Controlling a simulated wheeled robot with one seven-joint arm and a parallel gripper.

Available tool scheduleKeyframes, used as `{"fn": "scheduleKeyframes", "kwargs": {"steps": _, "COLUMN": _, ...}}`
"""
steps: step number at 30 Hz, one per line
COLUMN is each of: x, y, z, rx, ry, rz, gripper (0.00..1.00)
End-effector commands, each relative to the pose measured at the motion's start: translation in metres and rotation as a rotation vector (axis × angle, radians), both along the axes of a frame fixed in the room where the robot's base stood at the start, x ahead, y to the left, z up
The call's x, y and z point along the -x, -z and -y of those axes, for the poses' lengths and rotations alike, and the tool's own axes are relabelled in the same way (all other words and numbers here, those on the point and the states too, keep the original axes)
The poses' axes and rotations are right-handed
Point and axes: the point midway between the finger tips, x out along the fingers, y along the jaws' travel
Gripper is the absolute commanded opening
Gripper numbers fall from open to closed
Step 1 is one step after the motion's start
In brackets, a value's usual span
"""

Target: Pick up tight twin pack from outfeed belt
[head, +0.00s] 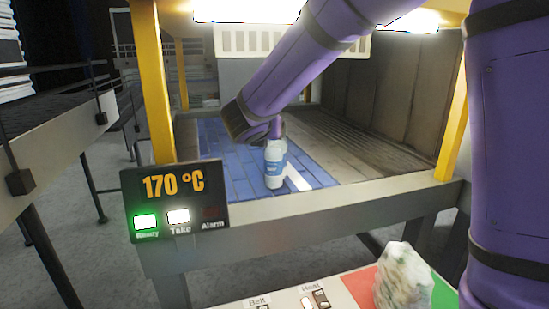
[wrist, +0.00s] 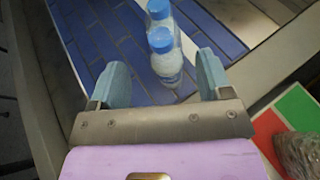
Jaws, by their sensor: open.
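The twin pack is two bottles with blue caps and blue-white labels, standing upright close together on the blue outfeed belt. In the head view the pack (head: 275,165) shows as one bottle in front, with the other largely hidden. In the wrist view the nearer bottle (wrist: 166,65) and the farther one (wrist: 160,14) are in line. My gripper (wrist: 163,72) is open, its two blue-grey fingers apart on either side of the nearer bottle. I cannot tell whether they touch it. The belt (head: 220,150) has a brick-like pattern.
A panel (head: 175,199) reads 170 °C, with green "Ready" and white "Take" lamps lit and "Alarm" dark. Yellow posts (head: 152,80) frame the opening. A crumpled whitish lump (head: 404,277) sits on the red and green front panel, beside switches marked Belt and Heat (head: 315,299).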

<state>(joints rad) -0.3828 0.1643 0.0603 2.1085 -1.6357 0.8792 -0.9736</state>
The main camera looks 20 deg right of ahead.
Motion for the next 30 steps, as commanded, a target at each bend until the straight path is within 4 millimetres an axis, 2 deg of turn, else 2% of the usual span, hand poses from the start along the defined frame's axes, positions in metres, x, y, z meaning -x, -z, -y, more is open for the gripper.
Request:
{"fn": "scheduleKeyframes", "kwargs": {"steps": 6, "x": -0.026, "y": 0.013, "z": 0.017, "rx": -0.002, "ry": 0.005, "rz": -0.001, "gripper": 0.72}}
{"fn": "scheduleKeyframes", "kwargs": {"steps": 14, "x": -0.04, "y": 0.019, "z": 0.025, "rx": -0.003, "ry": 0.005, "rz": -0.001, "gripper": 0.72}}
{"fn": "scheduleKeyframes", "kwargs": {"steps": 22, "x": -0.07, "y": 0.032, "z": 0.041, "rx": -0.003, "ry": 0.007, "rz": 0.0, "gripper": 0.72}}
{"fn": "scheduleKeyframes", "kwargs": {"steps": 30, "x": -0.078, "y": 0.035, "z": 0.045, "rx": -0.004, "ry": 0.005, "rz": 0.0, "gripper": 0.72}}
